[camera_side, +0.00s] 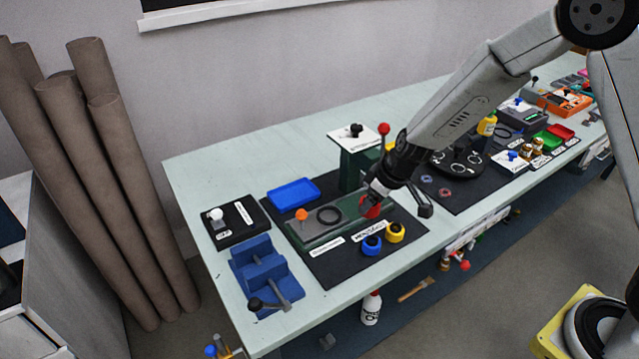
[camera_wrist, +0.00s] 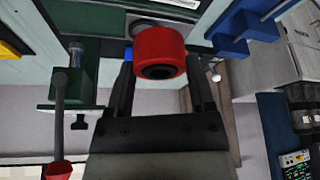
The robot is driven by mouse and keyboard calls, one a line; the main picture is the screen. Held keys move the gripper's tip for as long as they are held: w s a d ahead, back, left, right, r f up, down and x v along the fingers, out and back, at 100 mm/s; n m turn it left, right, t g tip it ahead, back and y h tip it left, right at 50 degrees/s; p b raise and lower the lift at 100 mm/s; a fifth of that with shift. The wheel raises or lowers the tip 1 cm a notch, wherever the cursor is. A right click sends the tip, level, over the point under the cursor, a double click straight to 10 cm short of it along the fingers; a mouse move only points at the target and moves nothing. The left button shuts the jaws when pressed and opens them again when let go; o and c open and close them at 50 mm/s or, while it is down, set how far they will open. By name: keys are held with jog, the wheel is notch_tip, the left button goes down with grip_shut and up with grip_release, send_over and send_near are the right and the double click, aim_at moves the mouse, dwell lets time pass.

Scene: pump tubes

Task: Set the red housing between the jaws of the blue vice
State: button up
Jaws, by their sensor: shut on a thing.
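The red housing (camera_side: 370,208) is a short cylinder with a dark bore. My gripper (camera_side: 374,198) is shut on it, above the green fixture on the black mat. In the wrist view the red housing (camera_wrist: 159,54) sits between the two dark fingers of my gripper (camera_wrist: 160,75), its bore facing the camera. The blue vice (camera_side: 265,275) stands near the table's left front corner, with a black-knobbed handle at its front. Its jaws show a gap between them. In the wrist view a blue shape at upper right looks like the vice (camera_wrist: 245,30). The housing is apart from the vice.
A green fixture (camera_side: 330,228) with an orange knob and black ring lies between my gripper and the vice. A blue tray (camera_side: 293,194), a blue ring (camera_side: 371,245) and a yellow ring (camera_side: 395,232) are nearby. A green press (camera_side: 352,170) with a red-knobbed lever stands behind.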

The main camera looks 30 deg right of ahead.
jog(key=shift+a, duration=0.1)
jog(key=shift+w+a+f, duration=0.15)
jog(key=shift+w+a, duration=0.35)
jog(key=shift+a, duration=0.15)
jog(key=w+a+f+m+h, duration=0.1)
jog(key=w+a, duration=0.3)
jog(key=a, duration=0.5)
jog(key=w+a+f+m, duration=0.2)
jog(key=w+a+m, duration=0.1)
jog(key=a, duration=0.7)
jog(key=shift+w+a+f+h, duration=0.25)
jog(key=shift+w+f+h, duration=0.15)
jog(key=shift+w, duration=0.2)
jog(key=shift+f, duration=5)
jog(key=shift+f, duration=0.1)
